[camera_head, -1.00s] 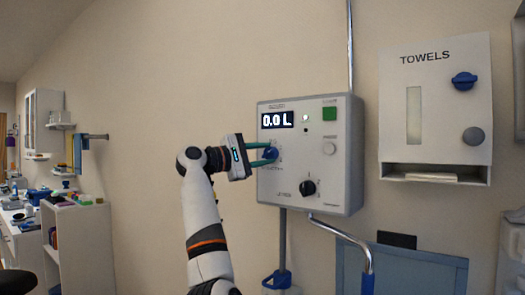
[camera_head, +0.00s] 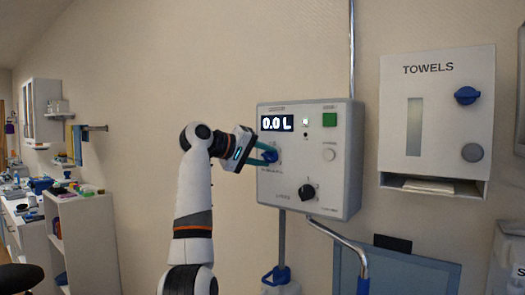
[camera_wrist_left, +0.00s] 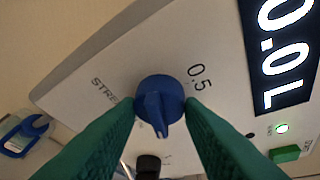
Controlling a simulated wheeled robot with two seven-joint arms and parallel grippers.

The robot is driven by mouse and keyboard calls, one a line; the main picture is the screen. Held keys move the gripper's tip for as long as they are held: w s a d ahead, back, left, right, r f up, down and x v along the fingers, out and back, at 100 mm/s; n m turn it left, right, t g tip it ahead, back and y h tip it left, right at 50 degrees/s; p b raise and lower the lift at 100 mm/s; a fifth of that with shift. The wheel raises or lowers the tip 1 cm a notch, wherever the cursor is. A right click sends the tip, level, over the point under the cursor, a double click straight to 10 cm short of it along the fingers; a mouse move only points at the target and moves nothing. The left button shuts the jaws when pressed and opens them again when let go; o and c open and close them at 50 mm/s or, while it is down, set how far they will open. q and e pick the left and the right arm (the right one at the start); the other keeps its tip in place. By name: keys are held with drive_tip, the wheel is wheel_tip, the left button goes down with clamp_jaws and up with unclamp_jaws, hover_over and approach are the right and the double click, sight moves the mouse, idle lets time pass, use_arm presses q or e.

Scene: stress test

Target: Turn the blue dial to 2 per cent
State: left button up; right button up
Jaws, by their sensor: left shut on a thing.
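The blue dial (camera_head: 270,156) is on the front of a grey wall unit (camera_head: 335,190), at the left below its display. The display (camera_head: 277,123) reads "0.0 L". My left gripper (camera_head: 267,153) is shut on the blue dial with its green fingers. In the left wrist view the blue dial (camera_wrist_left: 160,103) sits between the two green fingertips (camera_wrist_left: 160,112), with "0.5" printed beside it and a partly hidden word starting "STRE". My right gripper does not show.
The unit also bears a black knob (camera_head: 307,192), a green button (camera_head: 329,120) and a pale knob (camera_head: 328,154). A towel dispenser (camera_head: 435,130) with its own blue knob (camera_head: 467,95) hangs to the right. A bent metal pipe (camera_head: 340,233) runs below the unit.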

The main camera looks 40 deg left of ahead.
use_arm(q)
drive_tip(key=shift+d+m+y+p, duration=0.1)
drive_tip(key=shift+m+y+p, duration=0.4)
drive_tip(key=shift+m, duration=0.3)
drive_tip(key=shift+f+g, duration=0.1)
drive_tip(key=shift+g, duration=0.2)
drive_tip(key=o, duration=1)
drive_tip(key=b+v, duration=0.3)
drive_tip(key=v, duration=0.9)
